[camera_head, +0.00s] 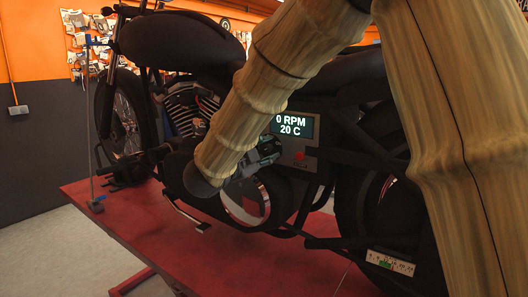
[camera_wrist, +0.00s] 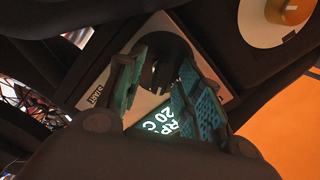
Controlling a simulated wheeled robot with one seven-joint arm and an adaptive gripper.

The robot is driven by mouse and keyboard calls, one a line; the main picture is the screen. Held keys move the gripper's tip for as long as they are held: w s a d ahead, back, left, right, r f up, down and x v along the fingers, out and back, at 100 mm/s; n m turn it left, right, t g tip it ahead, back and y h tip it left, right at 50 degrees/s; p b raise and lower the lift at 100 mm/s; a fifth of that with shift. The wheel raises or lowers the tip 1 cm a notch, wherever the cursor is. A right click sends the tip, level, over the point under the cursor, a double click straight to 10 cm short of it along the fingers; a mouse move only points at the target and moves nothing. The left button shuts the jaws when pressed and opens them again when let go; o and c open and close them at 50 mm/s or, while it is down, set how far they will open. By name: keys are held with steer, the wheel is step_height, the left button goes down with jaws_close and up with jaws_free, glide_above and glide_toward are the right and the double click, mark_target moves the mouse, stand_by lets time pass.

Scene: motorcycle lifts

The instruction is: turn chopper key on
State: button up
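The chopper (camera_head: 180,42) stands on a red lift. Its grey control panel (camera_head: 319,161) has a lit display (camera_head: 292,126) reading "0 RPM" and "20 C" and a small red button (camera_head: 299,156). In the wrist view the panel (camera_wrist: 97,92) has a "START" label, and part of the display (camera_wrist: 160,120) shows between the fingers. A dark round ignition part with a dark key-like piece (camera_wrist: 160,72) lies between the finger pads. My gripper (camera_wrist: 163,88) has its fingers spread around this piece; contact is not clear. In the head view my gripper (camera_head: 262,152) is at the panel's left side, and the key is hidden.
The red lift platform (camera_head: 130,235) lies under the chopper. The rear wheel (camera_head: 385,215) and black frame tubes are close to the panel on the right. A round chrome cover (camera_head: 246,201) sits below my gripper. Tools hang on the orange wall behind.

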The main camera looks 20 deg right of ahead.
steer(key=v, duration=1.2)
